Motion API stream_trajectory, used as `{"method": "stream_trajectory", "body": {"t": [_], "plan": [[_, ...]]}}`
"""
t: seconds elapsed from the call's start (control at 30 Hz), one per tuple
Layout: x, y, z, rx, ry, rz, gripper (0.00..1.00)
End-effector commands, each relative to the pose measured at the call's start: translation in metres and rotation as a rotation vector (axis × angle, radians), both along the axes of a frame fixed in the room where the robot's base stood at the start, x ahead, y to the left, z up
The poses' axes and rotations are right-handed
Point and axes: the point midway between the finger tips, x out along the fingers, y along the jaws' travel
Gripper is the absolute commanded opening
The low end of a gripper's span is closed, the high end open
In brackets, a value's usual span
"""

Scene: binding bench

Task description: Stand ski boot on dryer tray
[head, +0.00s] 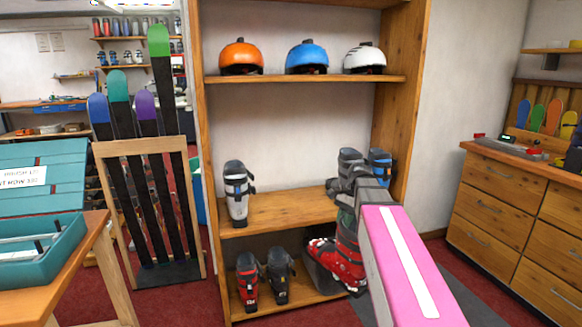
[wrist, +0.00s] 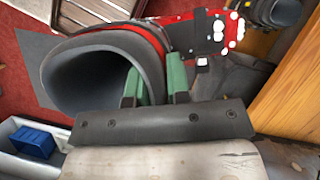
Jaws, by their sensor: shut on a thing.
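A red ski boot (head: 343,262) with a dark cuff hangs in front of the lower right part of the wooden shelf in the head view. My gripper (head: 349,212) is shut on the boot's cuff from above. In the wrist view the green fingertips of my gripper (wrist: 155,85) pinch the cuff wall. The grey cuff opening faces left and the red boot (wrist: 207,32) shell with white buckles points up and right.
The wooden shelf (head: 290,210) holds several other boots, and helmets above. A ski rack (head: 150,147) stands left. A drawer cabinet (head: 515,215) stands right. The wrist view shows a blue box (wrist: 32,142) in a pale tray. Open red carpet lies around.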

Motion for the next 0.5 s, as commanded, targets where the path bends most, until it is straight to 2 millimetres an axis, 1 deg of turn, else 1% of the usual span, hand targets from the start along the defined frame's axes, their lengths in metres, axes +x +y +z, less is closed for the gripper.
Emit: {"method": "stream_trajectory", "body": {"t": [0.17, 0.5], "plan": [[0.000, -0.001, 0.004, 0.001, -0.001, 0.004, 0.00], [0.000, -0.001, 0.022, 0.000, -0.001, 0.002, 0.00]]}}
